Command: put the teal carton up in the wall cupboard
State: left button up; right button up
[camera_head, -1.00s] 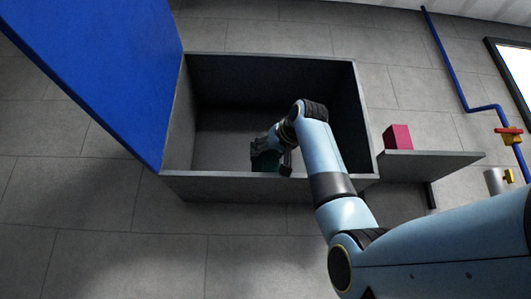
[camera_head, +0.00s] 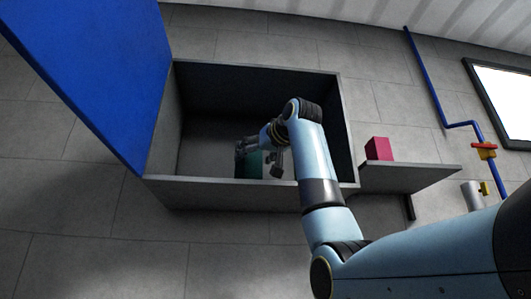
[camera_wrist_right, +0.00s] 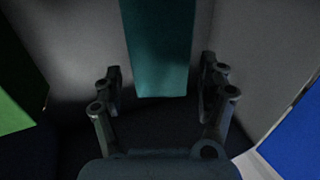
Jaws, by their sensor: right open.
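The teal carton (camera_head: 249,166) is inside the open wall cupboard (camera_head: 250,189), low behind its front edge, which may hide its foot. My right gripper (camera_head: 260,160) reaches into the cupboard at the carton. In the right wrist view the teal carton (camera_wrist_right: 160,50) lies between the two spread fingers of my right gripper (camera_wrist_right: 162,88), with a gap on each side. The gripper is open. I cannot tell whether the carton rests fully on the cupboard floor. My left gripper is not in view.
The blue cupboard door (camera_head: 95,75) stands open at the left. A small shelf (camera_head: 415,177) with a magenta box (camera_head: 379,149) is right of the cupboard. A blue pipe (camera_head: 432,85) with a valve runs down the wall at right. The cupboard's left part looks free.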

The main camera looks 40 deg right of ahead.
jog(key=s+a+b, duration=0.1)
jog(key=s+b, duration=0.1)
jog(key=s, duration=0.6)
jog(key=shift+a+b, duration=0.15)
jog(key=shift+b, duration=0.15)
